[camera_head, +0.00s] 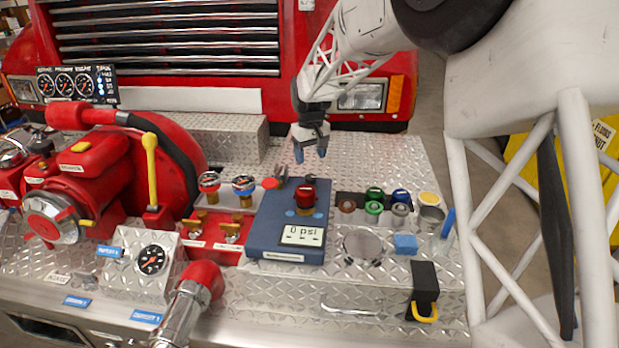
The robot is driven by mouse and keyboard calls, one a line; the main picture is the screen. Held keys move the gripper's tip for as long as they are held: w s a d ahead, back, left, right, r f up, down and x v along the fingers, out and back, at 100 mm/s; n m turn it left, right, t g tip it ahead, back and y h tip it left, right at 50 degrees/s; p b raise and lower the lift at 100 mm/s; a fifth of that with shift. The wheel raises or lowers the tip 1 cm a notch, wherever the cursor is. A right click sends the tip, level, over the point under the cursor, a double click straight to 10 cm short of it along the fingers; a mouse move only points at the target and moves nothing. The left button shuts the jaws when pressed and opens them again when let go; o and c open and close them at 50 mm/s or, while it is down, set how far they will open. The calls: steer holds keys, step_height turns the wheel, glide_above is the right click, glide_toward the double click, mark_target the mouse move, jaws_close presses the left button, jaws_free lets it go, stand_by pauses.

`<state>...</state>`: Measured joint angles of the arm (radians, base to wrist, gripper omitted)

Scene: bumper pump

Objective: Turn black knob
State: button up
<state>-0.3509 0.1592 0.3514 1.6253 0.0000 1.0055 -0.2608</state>
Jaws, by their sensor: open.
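My gripper (311,153) hangs at the upper middle with two blue fingertips pointing down. It is open and empty, above and behind the blue control box (268,240). The box carries a red knob with dark sides (305,193) and a display (302,235) reading 0 psi. The fingertips are apart from this knob. A small dark lever-like part (281,174) stands at the back edge of the box. A black block (424,279) with a yellow loop stands at the front right. I cannot tell which part is the black knob.
Left of the box are two valves with red and blue tops (243,186), a yellow lever (151,168) and red pump housing (95,165).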

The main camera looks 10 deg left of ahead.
mark_target(311, 176)
steer(key=shift+f, duration=3.8)
steer(key=c, duration=0.9)
